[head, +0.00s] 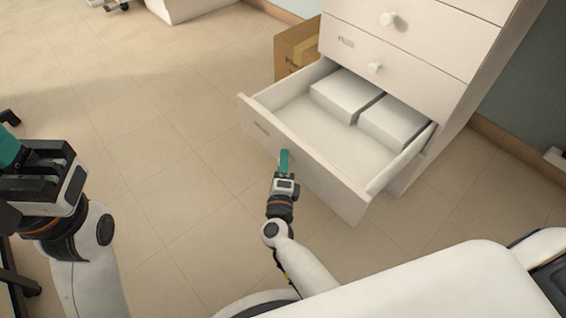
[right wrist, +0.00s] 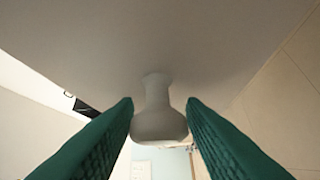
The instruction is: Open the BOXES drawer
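The bottom drawer (head: 305,165) of the white cabinet is pulled far out, and two white boxes (head: 346,97) lie at its back. A label plate (head: 261,128) is on its front, too small to read. My right gripper (head: 285,155) is at the drawer front, with its teal fingers on either side of the round white knob. In the right wrist view the knob (right wrist: 160,120) sits between the fingers, its wide head against both. The head view hides most of this knob. My left gripper (head: 12,150) is at the left edge, partly cut off, away from the cabinet.
Closed drawers with white knobs (head: 388,19) are above the open one. An open cardboard box (head: 297,45) stands on the floor behind the cabinet's left side. The tiled floor (head: 190,110) left of the drawer is clear.

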